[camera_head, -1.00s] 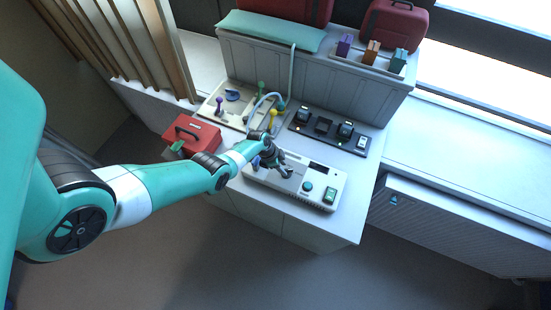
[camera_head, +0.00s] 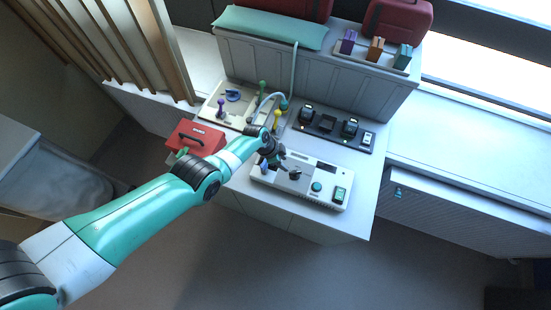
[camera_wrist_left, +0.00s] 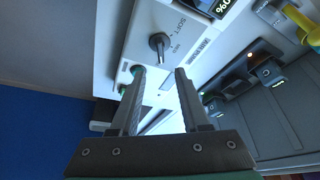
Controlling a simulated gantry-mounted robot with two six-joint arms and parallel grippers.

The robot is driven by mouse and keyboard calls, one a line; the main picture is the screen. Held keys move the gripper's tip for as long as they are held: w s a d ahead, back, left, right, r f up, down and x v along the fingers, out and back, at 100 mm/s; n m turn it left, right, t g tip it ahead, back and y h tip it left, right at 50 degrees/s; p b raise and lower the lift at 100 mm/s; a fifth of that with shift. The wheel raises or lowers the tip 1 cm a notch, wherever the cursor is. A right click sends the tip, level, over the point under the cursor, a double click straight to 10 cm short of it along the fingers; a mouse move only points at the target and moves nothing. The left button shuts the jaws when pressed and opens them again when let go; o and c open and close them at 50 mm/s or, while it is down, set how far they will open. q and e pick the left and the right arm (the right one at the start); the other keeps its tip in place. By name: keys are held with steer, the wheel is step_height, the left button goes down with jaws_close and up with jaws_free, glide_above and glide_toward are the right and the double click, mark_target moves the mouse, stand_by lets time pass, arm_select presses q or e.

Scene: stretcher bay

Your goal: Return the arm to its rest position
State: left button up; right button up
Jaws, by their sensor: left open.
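My left arm comes in from the lower left in the head view. Its gripper (camera_head: 279,159) is above the near left part of a white device (camera_head: 325,192) on the counter. The device has a dark knob (camera_head: 295,174), a teal round button (camera_head: 317,187) and a green-lit switch (camera_head: 340,194). In the left wrist view the two fingers (camera_wrist_left: 160,95) are apart with nothing between them. The dark knob also shows there (camera_wrist_left: 158,42), beyond the fingertips and apart from them. My right gripper is not in view.
A charger strip (camera_head: 330,128) with dark units lies behind the device. A pale tray (camera_head: 228,106) with coloured pieces is at the back left. A raised shelf holds coloured blocks (camera_head: 375,49). The right side counter is clear.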

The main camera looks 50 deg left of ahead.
arm_select(q)
steer(key=shift+d, duration=0.1)
stand_by(0.3)
